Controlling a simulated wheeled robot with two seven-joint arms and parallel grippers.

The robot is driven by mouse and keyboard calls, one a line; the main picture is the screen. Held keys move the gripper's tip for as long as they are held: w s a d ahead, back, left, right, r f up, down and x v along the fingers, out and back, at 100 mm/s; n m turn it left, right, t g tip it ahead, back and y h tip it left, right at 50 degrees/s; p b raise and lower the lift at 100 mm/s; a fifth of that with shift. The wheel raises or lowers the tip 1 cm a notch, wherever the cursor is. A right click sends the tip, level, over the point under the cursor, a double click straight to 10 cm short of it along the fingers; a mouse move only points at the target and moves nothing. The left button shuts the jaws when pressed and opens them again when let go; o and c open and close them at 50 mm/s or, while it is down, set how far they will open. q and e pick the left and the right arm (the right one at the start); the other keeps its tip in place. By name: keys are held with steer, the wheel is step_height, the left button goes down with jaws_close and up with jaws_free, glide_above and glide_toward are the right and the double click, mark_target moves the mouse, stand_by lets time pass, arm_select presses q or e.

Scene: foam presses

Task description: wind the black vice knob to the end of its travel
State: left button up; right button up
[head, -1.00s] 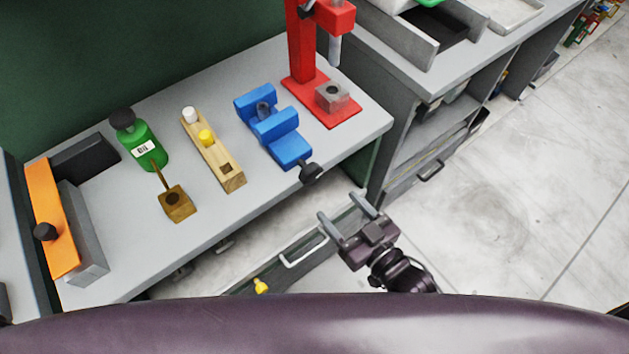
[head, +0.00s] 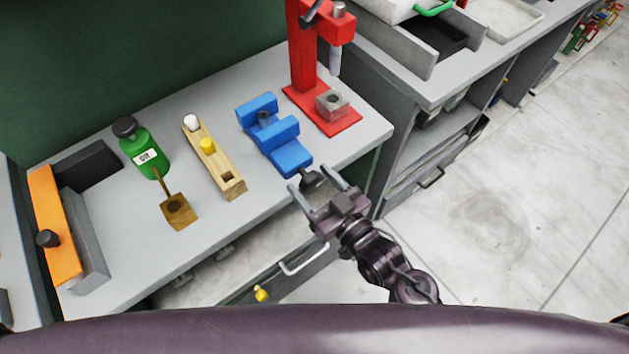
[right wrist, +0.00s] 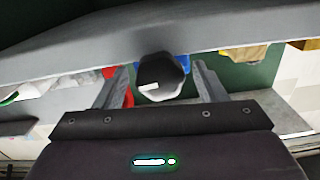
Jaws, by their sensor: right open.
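The blue vice (head: 270,135) stands on the grey bench, with its black knob (head: 312,179) at its near end, by the bench's front edge. My right gripper (head: 310,179) is open at the knob, one finger on either side of it in the head view. In the right wrist view the black knob (right wrist: 160,75) shows between the two spread fingers of the gripper (right wrist: 160,85), with gaps on both sides. A little blue of the vice shows behind the knob. My left gripper is not in view.
A red press (head: 305,60) stands behind the vice to the right. A drawer handle (head: 303,259) lies below the bench edge.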

steer(key=c, duration=1)
steer(key=shift+r+n+p, duration=0.2)
steer(key=shift+n+p, duration=0.4)
steer(key=shift+n, duration=0.2)
steer(key=shift+f+n, duration=0.15)
steer(key=shift+n, duration=0.45)
steer(key=o, duration=1)
